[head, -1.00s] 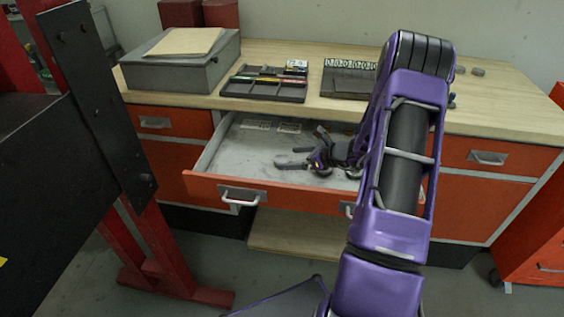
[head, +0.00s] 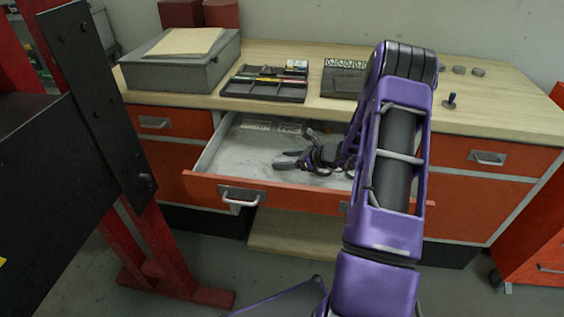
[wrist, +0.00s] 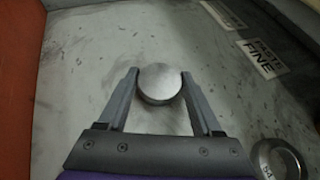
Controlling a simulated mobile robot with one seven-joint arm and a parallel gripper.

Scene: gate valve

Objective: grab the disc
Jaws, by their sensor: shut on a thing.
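A round, smooth metal disc (wrist: 160,83) is between the two fingertips of my gripper (wrist: 158,88) in the wrist view, with a finger against each side. The jaws are shut on it. In the head view my gripper (head: 282,163) is low inside the open drawer (head: 235,150) of the orange bench.
Labels (wrist: 263,60) are on the drawer floor. The bench top (head: 480,110) above holds a tray (head: 265,90) and a grey box (head: 180,70). A red and black frame (head: 60,170) stands at left.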

